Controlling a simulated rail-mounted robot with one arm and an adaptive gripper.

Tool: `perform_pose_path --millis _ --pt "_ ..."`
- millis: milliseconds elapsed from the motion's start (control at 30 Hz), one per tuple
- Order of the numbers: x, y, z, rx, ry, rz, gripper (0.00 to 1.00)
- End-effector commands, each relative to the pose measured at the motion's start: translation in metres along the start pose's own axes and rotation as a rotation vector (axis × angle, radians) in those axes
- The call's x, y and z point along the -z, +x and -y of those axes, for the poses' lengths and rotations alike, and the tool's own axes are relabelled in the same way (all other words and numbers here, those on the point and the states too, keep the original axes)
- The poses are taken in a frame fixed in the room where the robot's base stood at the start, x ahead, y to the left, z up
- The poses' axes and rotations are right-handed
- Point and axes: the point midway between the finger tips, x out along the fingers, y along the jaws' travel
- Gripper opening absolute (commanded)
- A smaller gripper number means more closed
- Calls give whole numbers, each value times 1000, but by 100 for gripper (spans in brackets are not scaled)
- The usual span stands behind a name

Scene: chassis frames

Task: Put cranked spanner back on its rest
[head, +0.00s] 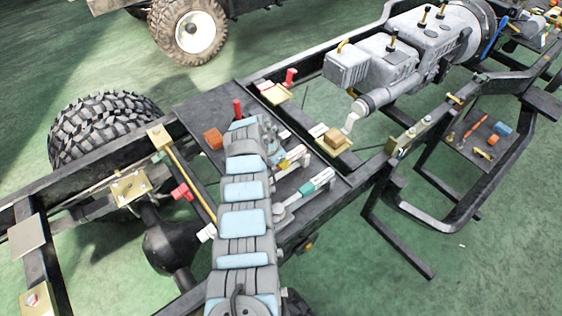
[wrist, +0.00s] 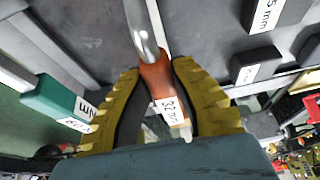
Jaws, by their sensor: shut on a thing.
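In the wrist view my gripper (wrist: 158,74) has its yellow ribbed fingers shut on an orange-brown handle (wrist: 155,78) with a white label. A bright metal shaft (wrist: 145,30) runs up from this handle; I take it to be the cranked spanner, though its far end is out of view. In the head view my arm lies over the dark deck plate (head: 190,103) and hides most of my gripper. I cannot tell for sure which piece is the spanner's rest.
A teal-handled tool (wrist: 58,98) lies left of my gripper; it shows in the head view too (head: 318,181). Dark labelled blocks (wrist: 258,63) stand to the right. An orange block (head: 213,138) and a red-handled piece (head: 238,108) stand on the plate near my arm.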

Motion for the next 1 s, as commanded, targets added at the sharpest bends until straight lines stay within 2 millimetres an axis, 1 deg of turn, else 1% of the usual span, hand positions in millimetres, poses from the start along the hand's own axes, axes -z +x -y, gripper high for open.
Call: perform_pose_path --millis 533,1000 --pt "0 1 0 1 1 -1 0" --pt "-2 6 0 1 1 -2 0"
